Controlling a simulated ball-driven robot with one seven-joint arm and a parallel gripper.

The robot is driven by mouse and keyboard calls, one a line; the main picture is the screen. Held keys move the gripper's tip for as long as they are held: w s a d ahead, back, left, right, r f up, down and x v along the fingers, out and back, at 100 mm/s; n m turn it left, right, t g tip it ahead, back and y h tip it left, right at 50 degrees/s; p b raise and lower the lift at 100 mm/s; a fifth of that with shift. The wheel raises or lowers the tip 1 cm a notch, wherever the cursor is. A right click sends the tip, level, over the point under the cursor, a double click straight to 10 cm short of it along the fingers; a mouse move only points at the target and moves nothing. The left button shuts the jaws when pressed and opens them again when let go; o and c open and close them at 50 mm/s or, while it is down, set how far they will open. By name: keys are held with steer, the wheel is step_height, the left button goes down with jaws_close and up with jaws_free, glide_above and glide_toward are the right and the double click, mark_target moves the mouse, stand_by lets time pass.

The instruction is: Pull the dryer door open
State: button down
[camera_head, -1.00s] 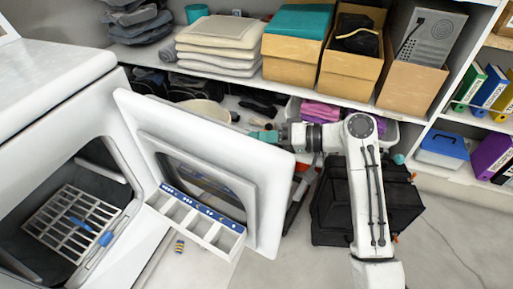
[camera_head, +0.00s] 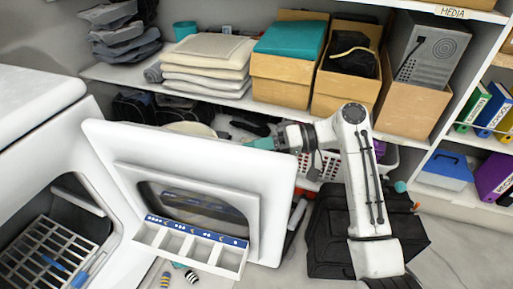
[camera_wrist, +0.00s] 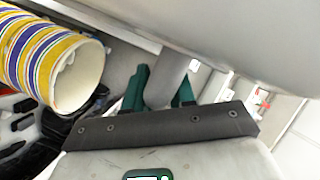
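The white dryer (camera_head: 40,110) stands at the left with its front opening uncovered and a grey rack (camera_head: 45,255) inside. Its door (camera_head: 272,195) stands well open, swung out to the right, with its inner side facing my head camera. My gripper (camera_head: 260,143) reaches the door's far side near the top right edge; its fingertips are partly hidden there. In the wrist view, the teal fingers (camera_wrist: 162,92) lie on both sides of a grey handle bar (camera_wrist: 168,78) beside the pale door surface (camera_wrist: 235,45). The gripper appears shut on this bar.
A tray with several compartments (camera_head: 190,248) sits in front of the door's lower part. Shelves behind hold folded towels (camera_head: 205,70) and cardboard boxes (camera_head: 285,80). A black crate (camera_head: 325,235) stands below my arm. A striped container (camera_wrist: 50,55) is close in the wrist view.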

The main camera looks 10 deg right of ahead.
steer(key=c, duration=1.3)
jaws_free()
steer(key=shift+a, duration=0.2)
steer(key=shift+d, duration=0.1)
steer(key=p+v, duration=0.1)
steer(key=v, duration=0.9)
steer(key=shift+d, duration=0.3)
